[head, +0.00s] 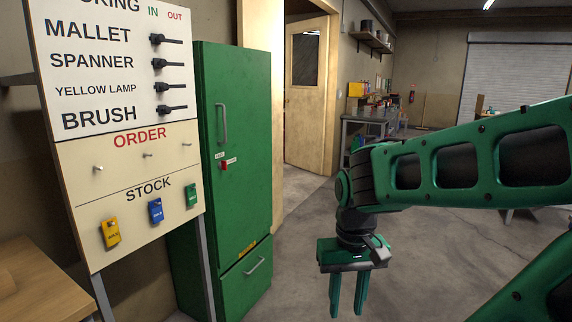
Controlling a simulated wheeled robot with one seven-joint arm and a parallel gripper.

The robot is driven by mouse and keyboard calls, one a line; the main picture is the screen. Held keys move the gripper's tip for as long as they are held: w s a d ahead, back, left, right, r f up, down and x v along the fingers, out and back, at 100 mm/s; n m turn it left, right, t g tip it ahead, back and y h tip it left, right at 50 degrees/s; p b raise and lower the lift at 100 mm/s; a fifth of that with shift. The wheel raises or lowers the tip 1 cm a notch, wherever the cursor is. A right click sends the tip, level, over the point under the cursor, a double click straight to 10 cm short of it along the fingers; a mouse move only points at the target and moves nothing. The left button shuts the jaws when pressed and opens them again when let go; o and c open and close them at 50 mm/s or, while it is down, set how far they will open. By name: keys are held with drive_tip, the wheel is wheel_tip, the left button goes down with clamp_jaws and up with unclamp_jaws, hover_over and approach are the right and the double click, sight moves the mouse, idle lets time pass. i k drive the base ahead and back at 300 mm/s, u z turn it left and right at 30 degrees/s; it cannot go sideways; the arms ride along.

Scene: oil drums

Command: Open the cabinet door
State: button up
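A tall green cabinet (241,150) stands left of centre in the head view, behind and right of the sign board. Its upper door is shut and has a grey vertical bar handle (222,124) near its left edge. A small red piece with pale labels sits below that handle. A lower green front has a slanted grey handle (255,266). My gripper (347,312) hangs fingers down to the right of the cabinet, apart from it. Its two green fingers are parted, with nothing seen between them.
A sign board (120,150) with black hooks and coloured tags partly hides the cabinet's left side. A wooden table (35,285) is at lower left. A wooden room door (307,95) stands behind. A workbench (368,125) is farther back. Grey floor (300,225) lies clear between cabinet and gripper.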

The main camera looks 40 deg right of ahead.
sight(237, 84)
drive_tip(key=z, duration=1.15)
drive_tip(key=k, duration=1.25)
drive_tip(key=z, duration=0.2)
drive_tip(key=i, duration=0.4)
drive_tip(key=u, duration=0.6)
drive_tip(key=i, duration=1.9)
drive_tip(key=z, duration=0.7)
